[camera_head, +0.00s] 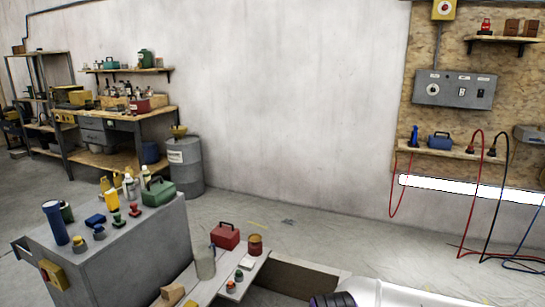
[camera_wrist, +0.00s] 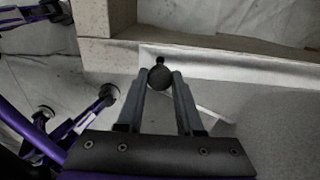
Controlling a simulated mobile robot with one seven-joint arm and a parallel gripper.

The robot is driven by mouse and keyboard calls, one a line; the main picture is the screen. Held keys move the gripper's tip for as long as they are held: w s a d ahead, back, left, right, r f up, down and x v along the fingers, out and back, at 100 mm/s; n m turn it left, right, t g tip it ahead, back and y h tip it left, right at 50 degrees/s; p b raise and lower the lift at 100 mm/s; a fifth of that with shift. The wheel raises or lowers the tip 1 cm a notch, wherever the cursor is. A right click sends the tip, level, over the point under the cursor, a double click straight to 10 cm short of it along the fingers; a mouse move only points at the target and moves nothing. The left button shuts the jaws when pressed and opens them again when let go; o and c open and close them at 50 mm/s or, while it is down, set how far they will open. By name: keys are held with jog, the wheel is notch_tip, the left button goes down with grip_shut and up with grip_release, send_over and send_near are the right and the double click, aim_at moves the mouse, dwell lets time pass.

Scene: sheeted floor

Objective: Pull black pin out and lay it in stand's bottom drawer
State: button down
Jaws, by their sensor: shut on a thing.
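In the wrist view my gripper (camera_wrist: 159,80) is shut on a dark round knob with a small dark stub above it, which looks like the black pin (camera_wrist: 159,77). The knob sits between the fingertips, in front of a pale grey ledge or panel. I cannot tell whether the pin is still in a hole. In the head view a grey cabinet (camera_head: 125,262) stands at lower left, with a yellow box on its front. I cannot tell whether it is the stand, and I see no bottom drawer for certain. My gripper does not show in the head view.
Bottles, a blue torch (camera_head: 55,222) and a green case (camera_head: 158,193) stand on the cabinet. A low bench (camera_head: 208,290) beside it holds a red toolbox (camera_head: 225,236) and a can. Cables hang at right (camera_head: 476,190). The sheeted floor (camera_head: 330,240) near the wall is mostly clear.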

jog(key=shift+r, duration=0.4)
jog(key=shift+r+p, duration=1.2)
jog(key=shift+r, duration=0.75)
jog(key=shift+r, duration=0.1)
